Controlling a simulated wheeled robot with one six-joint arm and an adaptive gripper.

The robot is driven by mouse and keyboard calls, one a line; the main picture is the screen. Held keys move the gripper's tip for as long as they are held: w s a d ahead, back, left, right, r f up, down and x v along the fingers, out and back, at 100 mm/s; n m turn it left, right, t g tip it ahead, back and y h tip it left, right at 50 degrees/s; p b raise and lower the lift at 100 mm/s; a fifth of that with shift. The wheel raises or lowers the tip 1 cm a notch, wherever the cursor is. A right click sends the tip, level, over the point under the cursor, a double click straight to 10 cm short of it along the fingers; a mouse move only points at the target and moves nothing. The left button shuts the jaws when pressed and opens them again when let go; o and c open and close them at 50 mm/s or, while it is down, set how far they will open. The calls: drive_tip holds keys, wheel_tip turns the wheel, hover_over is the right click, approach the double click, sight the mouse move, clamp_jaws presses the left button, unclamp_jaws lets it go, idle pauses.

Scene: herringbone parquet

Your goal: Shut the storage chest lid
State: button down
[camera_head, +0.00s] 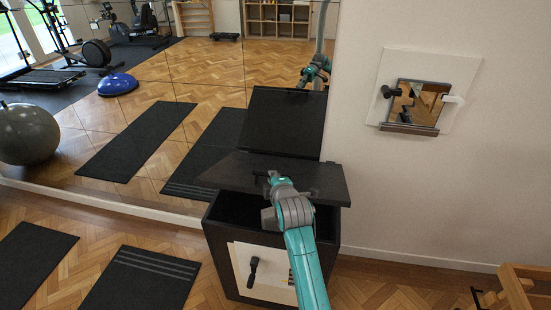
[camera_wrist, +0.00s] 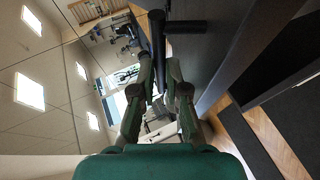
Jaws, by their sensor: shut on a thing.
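The storage chest (camera_head: 222,248) is black and stands on the parquet against the mirror wall. Its dark lid (camera_head: 322,180) is partly open, tilted above the box, with a dark gap showing the inside beneath it. My gripper (camera_head: 270,180) is at the lid's front edge, and my arm hides part of the chest front. In the wrist view, my gripper's fingers (camera_wrist: 160,88) are closed around a dark bar handle (camera_wrist: 157,38), which is fixed to the dark lid panel (camera_wrist: 215,45). The exact finger contact is partly hidden.
A pale panel with a black handle (camera_head: 253,272) is on the chest front. Dark mats (camera_head: 140,280) lie on the floor at left. A wooden frame (camera_head: 520,290) stands at lower right. A wall panel with fittings (camera_head: 450,75) is at right. The mirror reflects the room.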

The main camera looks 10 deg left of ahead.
drive_tip(key=shift+n+t+y, duration=0.3)
drive_tip(key=shift+t, duration=0.6)
drive_tip(key=s+f, duration=0.1)
drive_tip(key=f, duration=0.3)
drive_tip(key=s+f, duration=0.2)
drive_tip(key=f, duration=0.3)
drive_tip(key=s+f, duration=0.1)
drive_tip(key=f, duration=0.4)
drive_tip(key=shift+s+f, duration=0.2)
drive_tip(key=shift+s, duration=0.1)
drive_tip(key=c, duration=1.5)
unclamp_jaws()
drive_tip(key=shift+r, duration=0.1)
drive_tip(key=shift+s, duration=0.1)
drive_tip(key=v, duration=1.1)
drive_tip(key=shift+s+d+r, duration=0.1)
drive_tip(key=shift+s, duration=0.25)
